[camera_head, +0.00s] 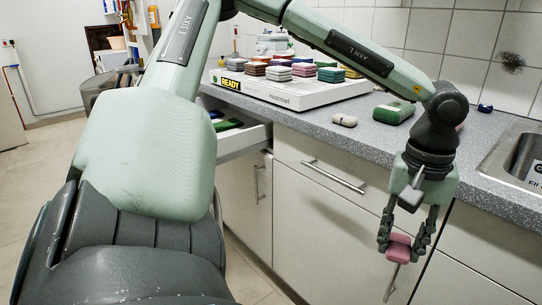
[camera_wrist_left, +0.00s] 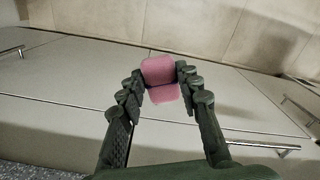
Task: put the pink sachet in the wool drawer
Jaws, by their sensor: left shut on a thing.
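The pink sachet (camera_head: 399,250) is held between the fingertips of my left gripper (camera_head: 404,240), in front of the cabinet fronts and below the counter edge. In the left wrist view the sachet (camera_wrist_left: 162,80) sits between both fingers of the gripper (camera_wrist_left: 160,88). An open drawer (camera_head: 245,142) under the counter, left of the gripper, holds green, blue and white items. No label naming the wool drawer is readable. My right gripper is not in view.
A white tray (camera_head: 290,98) with a READY label bears several coloured sachets on the counter (camera_head: 357,133). A cream sachet (camera_head: 345,120) and a green one (camera_head: 394,113) lie right of it. A sink (camera_head: 515,157) is at right. A shut drawer (camera_head: 322,172) has a bar handle.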

